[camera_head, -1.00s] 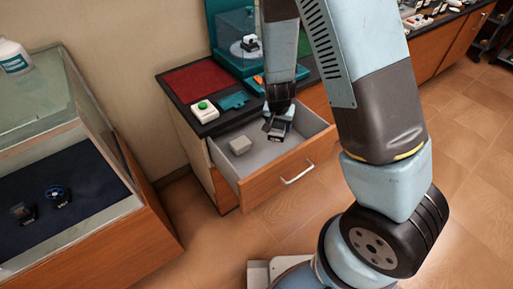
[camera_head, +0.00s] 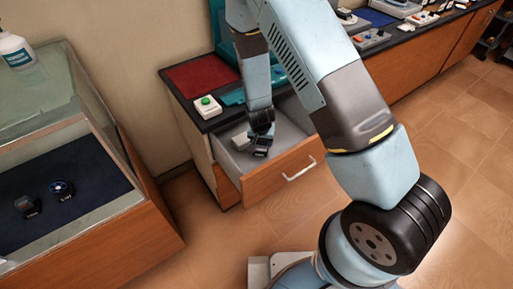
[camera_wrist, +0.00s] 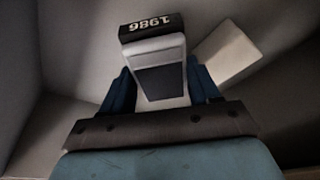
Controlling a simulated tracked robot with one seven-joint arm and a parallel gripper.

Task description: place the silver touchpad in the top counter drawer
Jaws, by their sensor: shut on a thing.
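The silver touchpad (camera_wrist: 160,50) has a dark square pad and a black end marked "1986". My gripper (camera_wrist: 163,85) is shut on it, with a blue finger on each side. In the head view my gripper (camera_head: 261,143) points down inside the open top counter drawer (camera_head: 285,172), towards its left front. The touchpad shows there as a small dark shape (camera_head: 260,153) at the fingertips. I cannot tell whether it touches the drawer floor. A pale grey block (camera_head: 240,141) lies in the drawer just left of my gripper; it also shows in the wrist view (camera_wrist: 228,53).
The counter top (camera_head: 215,119) above the drawer holds a red mat (camera_head: 200,73) and a white box with a green button (camera_head: 207,107). A glass display case (camera_head: 75,165) stands to the left. My arm hides part of the drawer's right side.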

